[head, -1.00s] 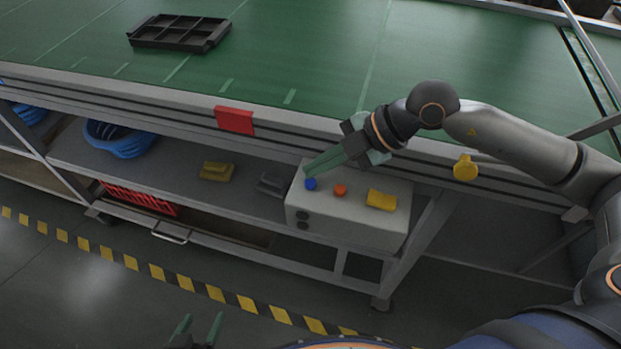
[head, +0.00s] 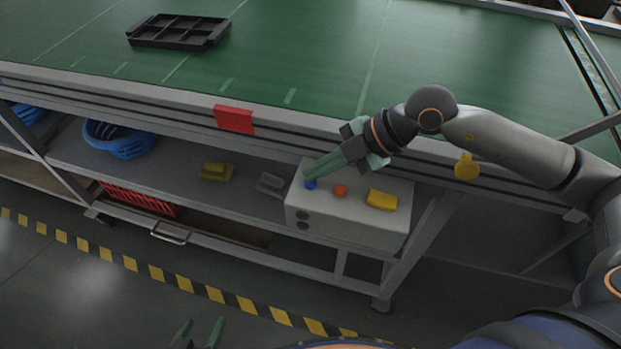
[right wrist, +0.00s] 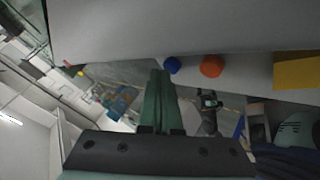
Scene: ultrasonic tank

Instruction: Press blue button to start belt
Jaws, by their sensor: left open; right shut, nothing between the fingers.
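The blue button (head: 311,184) is on top of a light grey control box (head: 348,232) under the belt's front edge. It also shows in the right wrist view (right wrist: 172,65). My right gripper (head: 308,174) is shut and empty, with its green fingertips right at the blue button. I cannot tell whether they touch it. In the right wrist view the tips end just left of the button. The green belt (head: 300,50) runs across the top of the head view. My left gripper (head: 199,334) is open and empty at the bottom edge, over the floor.
An orange button (head: 340,190) and a yellow block (head: 381,200) are on the same box. A black divided tray (head: 178,32) lies on the belt. A red plate (head: 234,119) is on the belt's side rail. The shelf holds a blue basket (head: 118,140) and a yellow item (head: 216,171).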

